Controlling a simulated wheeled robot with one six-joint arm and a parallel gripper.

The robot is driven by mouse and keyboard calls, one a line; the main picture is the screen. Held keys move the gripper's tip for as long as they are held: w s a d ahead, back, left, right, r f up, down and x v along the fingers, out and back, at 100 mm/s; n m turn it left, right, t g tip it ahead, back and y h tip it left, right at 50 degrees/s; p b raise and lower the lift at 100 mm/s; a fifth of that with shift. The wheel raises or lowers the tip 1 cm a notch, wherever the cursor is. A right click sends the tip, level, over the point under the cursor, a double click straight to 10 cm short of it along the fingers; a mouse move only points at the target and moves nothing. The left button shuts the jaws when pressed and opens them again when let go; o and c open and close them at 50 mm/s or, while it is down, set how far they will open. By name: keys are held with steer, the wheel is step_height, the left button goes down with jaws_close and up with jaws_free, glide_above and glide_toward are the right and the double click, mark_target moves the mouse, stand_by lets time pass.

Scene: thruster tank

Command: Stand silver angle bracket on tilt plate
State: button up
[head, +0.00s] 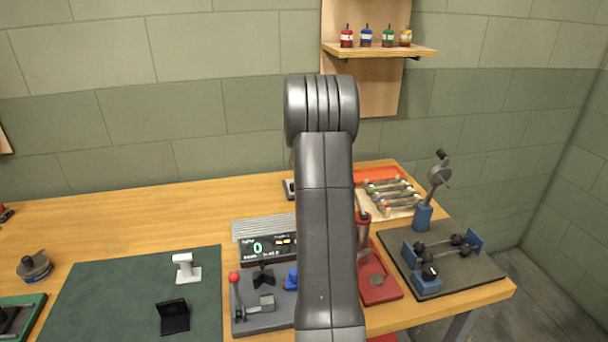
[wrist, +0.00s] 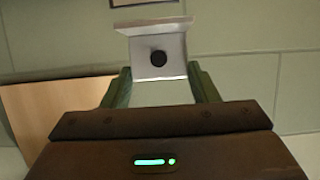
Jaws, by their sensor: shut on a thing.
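The silver angle bracket (wrist: 172,48) shows in the wrist view, with a dark round hole in its face and a flange along its top. My gripper (wrist: 160,88) is shut on it, with one green finger at each side of its lower part. The wall is behind the bracket. In the head view my own arm hides the gripper and bracket. I cannot tell for sure which piece is the tilt plate. A grey fixture (head: 258,316) with a red-knobbed lever stands at the bench front, partly hidden by my arm.
A green mat (head: 110,290) carries a white bracket-like piece (head: 186,270) and a black angled piece (head: 173,318). A display (head: 262,247) stands behind the fixture. A red stand (head: 376,288) and a dark board with blue supports (head: 480,284) are to the right.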

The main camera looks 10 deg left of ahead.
step_height(320, 180, down, 10)
steer(key=b, duration=0.2)
steer(key=shift+r+b, duration=0.15)
steer(key=shift+b, duration=0.2)
steer(key=shift+f, duration=0.2)
steer(key=o, duration=1.1)
steer(key=shift+r, duration=0.1)
steer(key=shift+r, duration=0.15)
steer(key=v, duration=1.2)
steer(key=shift+b, duration=0.4)
